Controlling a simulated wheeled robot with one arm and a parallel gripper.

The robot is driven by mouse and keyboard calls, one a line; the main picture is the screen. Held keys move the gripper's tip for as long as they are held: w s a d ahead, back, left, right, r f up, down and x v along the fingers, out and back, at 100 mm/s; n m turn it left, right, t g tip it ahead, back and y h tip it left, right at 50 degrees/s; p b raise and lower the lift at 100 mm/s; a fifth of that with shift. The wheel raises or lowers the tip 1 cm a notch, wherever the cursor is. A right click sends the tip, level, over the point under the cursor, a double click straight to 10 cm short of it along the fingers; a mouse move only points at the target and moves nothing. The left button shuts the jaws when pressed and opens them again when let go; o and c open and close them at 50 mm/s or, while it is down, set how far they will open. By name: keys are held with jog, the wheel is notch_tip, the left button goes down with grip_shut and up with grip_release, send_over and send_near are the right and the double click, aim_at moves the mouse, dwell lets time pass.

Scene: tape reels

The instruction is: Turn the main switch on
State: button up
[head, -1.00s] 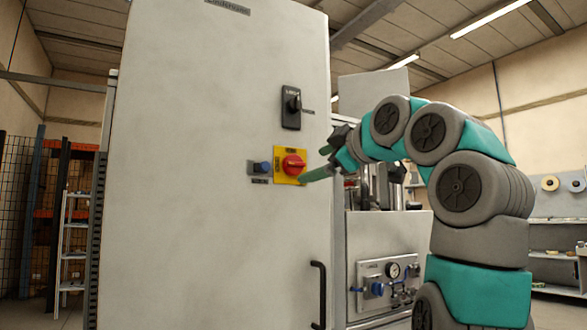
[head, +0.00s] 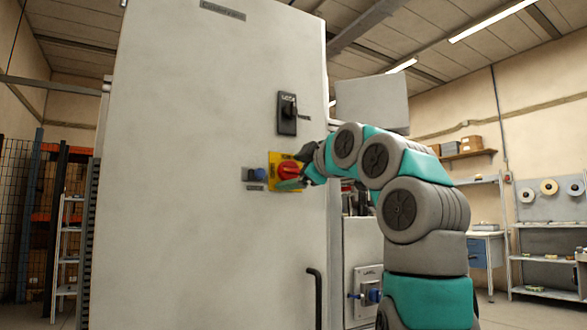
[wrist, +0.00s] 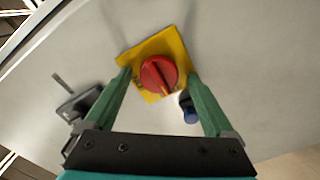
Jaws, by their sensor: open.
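The main switch is a red rotary knob (head: 289,170) on a yellow plate (head: 272,184), fixed to the front of a tall grey cabinet (head: 190,240). In the wrist view the red knob (wrist: 158,75) sits between the fingertips, with its grip ridge running close to upright in the picture. My gripper (head: 297,168) is at the plate, and in the wrist view its green fingers (wrist: 159,76) are spread wide on either side of the knob. I see no contact with the knob. Part of the knob's right side is hidden by the gripper in the head view.
A black latch handle (head: 287,113) is just above the switch, and a small blue knob (head: 261,174) is just left of it. A black door handle (head: 315,298) is lower down. Shelves with tape reels (head: 548,187) stand at the far right.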

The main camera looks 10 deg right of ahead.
jog(key=shift+w, duration=0.1)
jog(key=c, duration=1.4)
